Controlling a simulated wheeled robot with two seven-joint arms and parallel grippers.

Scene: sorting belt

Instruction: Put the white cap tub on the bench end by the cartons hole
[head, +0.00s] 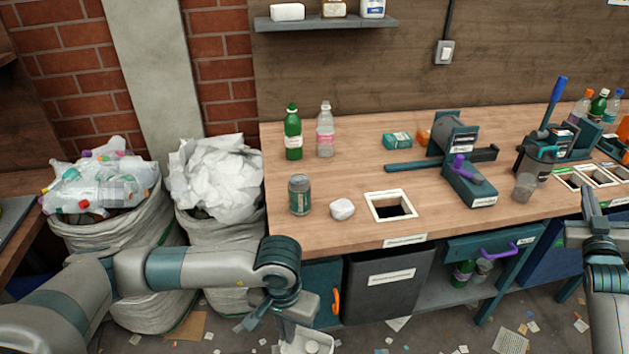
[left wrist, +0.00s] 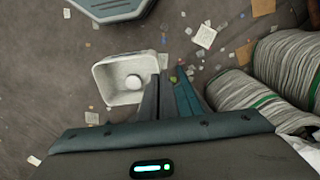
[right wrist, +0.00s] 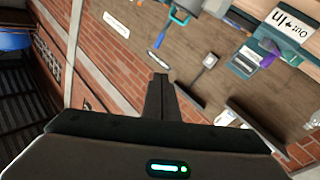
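The white cap tub (head: 306,343) is a small white open tub at the bottom of the head view, cut off by its edge. In the left wrist view the tub (left wrist: 103,84) shows a round white cap inside. My left gripper (left wrist: 167,72) is at its right wall and seems shut on the rim, with the tub hanging low in front of the bench. A white-framed square hole (head: 372,208) is in the bench top (head: 330,235), near its left end. The hole's label is too small to read. My right gripper (right wrist: 161,76) is shut and empty.
A can (head: 299,195) and a crumpled white item (head: 342,209) stand between the hole and the bench's left edge. A green bottle (head: 293,135) and a clear bottle (head: 325,132) stand behind. The front left corner is bare. Full sacks (head: 205,235) stand left of the bench.

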